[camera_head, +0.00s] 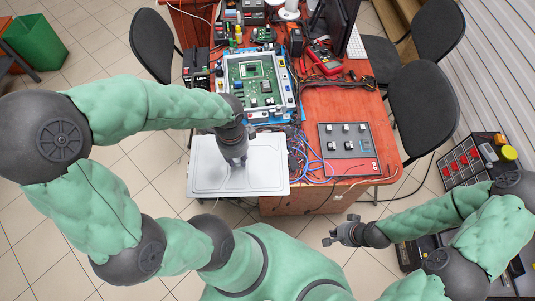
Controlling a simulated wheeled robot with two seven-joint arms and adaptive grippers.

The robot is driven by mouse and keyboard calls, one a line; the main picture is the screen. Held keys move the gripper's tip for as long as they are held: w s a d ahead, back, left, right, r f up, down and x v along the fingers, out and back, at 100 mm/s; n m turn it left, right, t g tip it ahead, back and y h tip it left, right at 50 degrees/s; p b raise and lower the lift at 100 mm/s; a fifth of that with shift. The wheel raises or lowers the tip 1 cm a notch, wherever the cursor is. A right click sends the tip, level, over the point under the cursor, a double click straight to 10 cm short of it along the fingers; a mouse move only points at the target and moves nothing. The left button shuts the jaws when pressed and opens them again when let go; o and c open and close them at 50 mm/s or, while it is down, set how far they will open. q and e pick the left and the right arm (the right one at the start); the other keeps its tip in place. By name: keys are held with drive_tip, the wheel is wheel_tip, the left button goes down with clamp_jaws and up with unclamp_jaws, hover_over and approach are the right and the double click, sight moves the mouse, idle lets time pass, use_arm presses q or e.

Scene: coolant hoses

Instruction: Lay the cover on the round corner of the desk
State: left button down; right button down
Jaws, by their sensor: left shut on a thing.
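The cover is a flat light-grey panel (265,180) with rounded corners. It lies level at the near left part of the reddish wooden desk (388,120), and its left and near parts reach out past the desk. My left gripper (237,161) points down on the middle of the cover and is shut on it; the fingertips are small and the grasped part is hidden. My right gripper (332,238) is empty, low in front of the desk's near edge; its fingers look spread apart.
An open case with a green circuit board (255,85) stands just behind the cover. Blue wires (308,160) and a dark panel with connectors (348,150) lie to its right. A red multimeter (324,60) is farther back. Dark chairs (425,95) stand right of the desk.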

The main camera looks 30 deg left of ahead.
sight(255, 147)
use_arm(q)
drive_tip(key=w+f, duration=0.1)
drive_tip(key=w, duration=0.1)
drive_tip(key=w+d+f+b, duration=0.1)
drive_tip(key=w, duration=0.1)
drive_tip(key=w+f+b, duration=0.1)
drive_tip(key=w, duration=0.2)
drive_tip(key=shift+w+d+f, duration=0.1)
drive_tip(key=shift+d+f, duration=0.25)
drive_tip(key=shift+d, duration=0.05)
drive_tip(key=w+f+b, duration=0.1)
drive_tip(key=w+f, duration=0.1)
drive_tip(key=w+d+f+b, duration=0.1)
drive_tip(key=w+f+b, duration=0.1)
drive_tip(key=f, duration=0.1)
drive_tip(key=shift+w+d, duration=0.1)
drive_tip(key=shift+w, duration=0.3)
drive_tip(key=shift+w+f, duration=0.15)
drive_tip(key=shift+f, duration=0.05)
drive_tip(key=shift+w+d+f+b, duration=0.1)
drive_tip(key=shift+w+f+b, duration=0.1)
drive_tip(key=shift+f+b, duration=1.15)
drive_tip(key=shift+f+p, duration=0.4)
drive_tip(key=shift+p, duration=0.05)
drive_tip(key=shift+f, duration=0.15)
drive_tip(key=c, duration=1)
unclamp_jaws()
drive_tip(key=shift+c, duration=0.2)
